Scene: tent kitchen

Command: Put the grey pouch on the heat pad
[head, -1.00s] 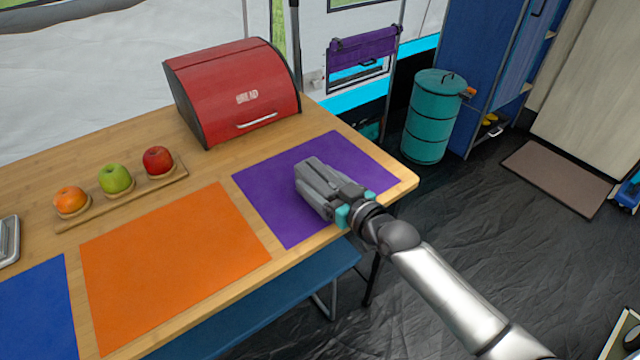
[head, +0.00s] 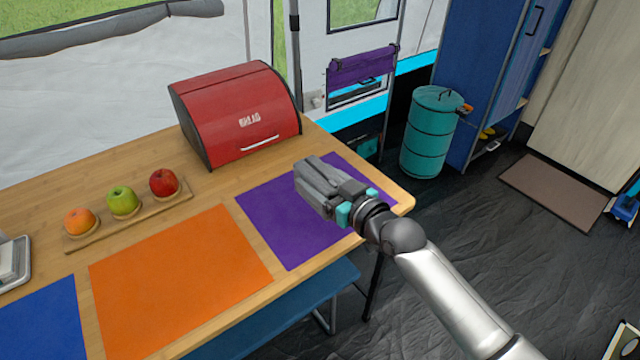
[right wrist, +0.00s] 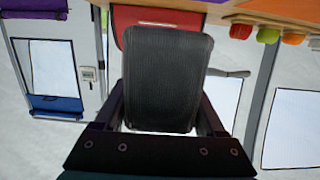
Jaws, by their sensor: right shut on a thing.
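The grey pouch (head: 318,188) is a dark grey, ribbed block held in my right gripper (head: 352,207), over the purple mat (head: 278,232) at the table's right end. It looks raised above the mat, though the gap is hard to judge. In the right wrist view the pouch (right wrist: 165,80) fills the space between the fingers of my right gripper (right wrist: 163,122), which is shut on it. Three flat mats lie on the table: purple, orange (head: 180,282) and blue (head: 40,325). Nothing marks which is the heat pad. My left gripper is out of view.
A red bread box (head: 237,115) stands at the back of the wooden table (head: 215,190). A wooden tray (head: 95,238) with three fruits lies behind the orange mat. A metal tray (head: 15,275) is at the left edge. The orange mat's top is clear.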

